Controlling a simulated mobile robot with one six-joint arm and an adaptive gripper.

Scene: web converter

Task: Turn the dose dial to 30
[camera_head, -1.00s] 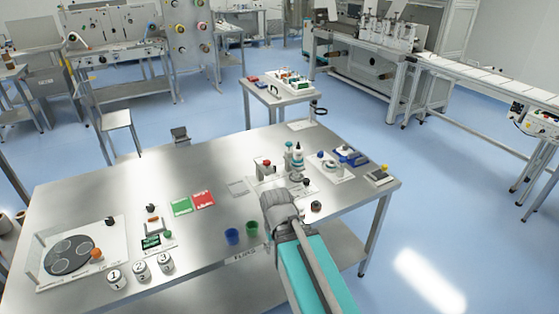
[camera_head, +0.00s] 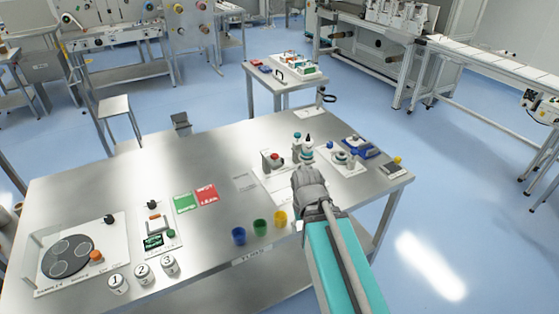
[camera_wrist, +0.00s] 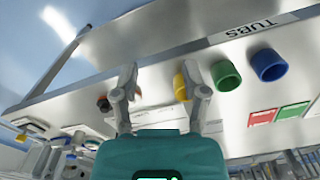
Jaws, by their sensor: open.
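I cannot make out a dial marked with numbers. A white plate with a pump-like station (camera_head: 274,162) stands on the steel table near my gripper, with a red knob on top. A small black knob with orange (camera_wrist: 103,104) shows left of my fingers in the wrist view; in the head view it is hidden behind my arm. I cannot tell whether it is the dose dial. My gripper (camera_head: 310,178) is over the table just in front of the station. In the wrist view my gripper (camera_wrist: 161,85) has its fingers apart with nothing between them.
Yellow (camera_head: 280,218), green (camera_head: 259,226) and blue (camera_head: 238,235) cups stand along the front edge. Green (camera_head: 183,202) and red (camera_head: 207,194) cards lie left of the station. A plate with a blue tray (camera_head: 358,148) is to the right.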

